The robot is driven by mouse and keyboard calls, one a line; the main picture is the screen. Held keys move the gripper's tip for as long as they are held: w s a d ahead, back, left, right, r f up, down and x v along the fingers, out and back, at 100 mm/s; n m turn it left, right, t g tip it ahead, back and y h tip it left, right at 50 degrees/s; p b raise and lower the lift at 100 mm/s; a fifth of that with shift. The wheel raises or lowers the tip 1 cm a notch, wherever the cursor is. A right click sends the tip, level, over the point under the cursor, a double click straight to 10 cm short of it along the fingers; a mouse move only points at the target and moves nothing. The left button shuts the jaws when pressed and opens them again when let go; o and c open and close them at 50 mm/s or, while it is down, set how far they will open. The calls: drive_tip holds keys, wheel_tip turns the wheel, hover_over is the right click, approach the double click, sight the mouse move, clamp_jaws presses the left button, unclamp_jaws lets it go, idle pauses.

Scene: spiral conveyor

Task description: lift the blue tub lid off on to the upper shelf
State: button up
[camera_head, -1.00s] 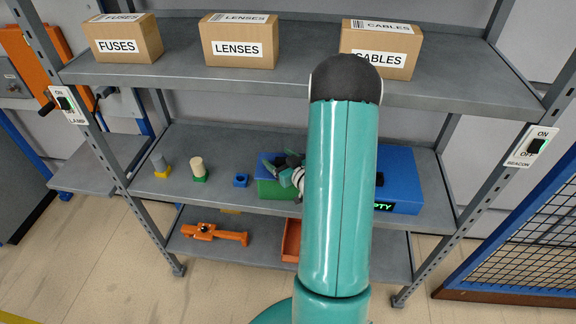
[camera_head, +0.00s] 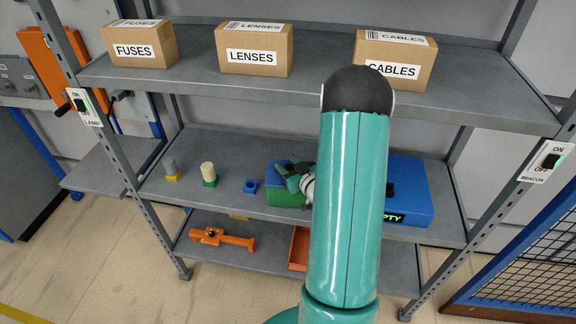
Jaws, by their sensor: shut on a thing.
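A green tub (camera_head: 285,198) stands on the middle shelf, partly behind my arm. A blue lid (camera_head: 272,174) shows at its top left; my gripper hides much of it. My gripper (camera_head: 292,174) is at the top of the tub, shut on the blue lid. I cannot tell whether the lid is still touching the tub. The upper shelf (camera_head: 200,82) is above, carrying three cardboard boxes.
On the upper shelf stand boxes marked FUSES (camera_head: 142,45), LENSES (camera_head: 254,50) and CABLES (camera_head: 395,62), with gaps between them. A blue case (camera_head: 412,180) is right of my arm.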

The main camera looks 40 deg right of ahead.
drive_tip(key=shift+r, duration=1.35)
drive_tip(key=shift+r, duration=0.1)
drive_tip(key=shift+r, duration=1.9)
